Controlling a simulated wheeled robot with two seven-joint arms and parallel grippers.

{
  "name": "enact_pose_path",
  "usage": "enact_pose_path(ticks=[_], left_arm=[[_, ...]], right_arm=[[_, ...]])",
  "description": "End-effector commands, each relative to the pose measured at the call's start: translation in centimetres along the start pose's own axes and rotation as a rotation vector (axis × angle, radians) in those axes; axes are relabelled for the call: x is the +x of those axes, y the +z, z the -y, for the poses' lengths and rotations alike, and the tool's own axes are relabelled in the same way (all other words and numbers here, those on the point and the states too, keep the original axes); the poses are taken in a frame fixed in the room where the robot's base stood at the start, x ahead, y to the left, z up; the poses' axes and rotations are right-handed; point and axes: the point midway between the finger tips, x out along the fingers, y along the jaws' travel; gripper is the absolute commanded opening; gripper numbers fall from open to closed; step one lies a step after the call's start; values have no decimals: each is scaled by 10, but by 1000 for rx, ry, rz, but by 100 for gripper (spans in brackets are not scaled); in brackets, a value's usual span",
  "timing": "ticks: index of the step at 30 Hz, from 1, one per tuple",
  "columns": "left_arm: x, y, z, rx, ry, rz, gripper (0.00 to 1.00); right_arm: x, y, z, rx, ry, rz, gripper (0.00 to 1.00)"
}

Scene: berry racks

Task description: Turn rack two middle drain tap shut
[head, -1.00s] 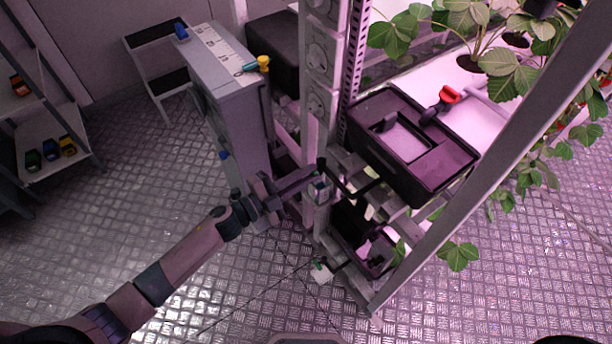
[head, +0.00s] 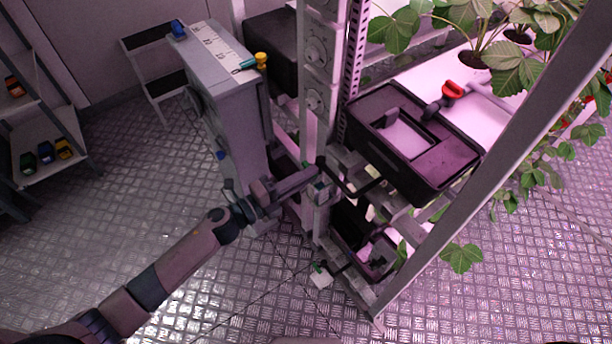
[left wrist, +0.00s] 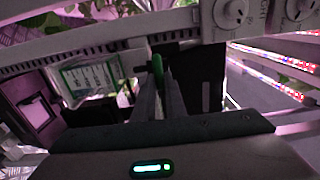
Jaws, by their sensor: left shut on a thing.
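My left gripper (head: 312,174) reaches in from the left to the rack's near upright post. In the left wrist view its two fingers (left wrist: 160,92) are closed around a small green tap handle (left wrist: 158,66), just below a pale rack rail. Most of the tap's body is hidden by the fingers. In the head view the gripper covers this tap, and I cannot read its angle. A lower white fitting with a green part (head: 320,276) stands at the rack's foot, apart from the gripper. My right gripper is not in view.
A grey cabinet (head: 225,90) stands close left of my gripper. Strawberry plants (head: 462,258) hang at right. The metal floor at lower left is clear.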

Motion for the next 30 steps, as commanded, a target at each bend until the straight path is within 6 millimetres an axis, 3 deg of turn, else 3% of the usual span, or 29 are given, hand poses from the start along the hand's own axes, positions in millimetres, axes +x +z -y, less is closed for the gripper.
enact_pose_path(ticks=[7,8,10,23,30], left_arm=[[0,0,-1,2,3,-1,0],[-1,0,-1,2,3,-1,13],[0,0,-1,2,2,-1,30],[-4,0,-1,1,1,0,30],[-26,0,-3,1,3,0,30]], right_arm=[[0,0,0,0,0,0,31],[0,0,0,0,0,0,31],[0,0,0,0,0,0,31],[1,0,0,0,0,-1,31],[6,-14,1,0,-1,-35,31]])
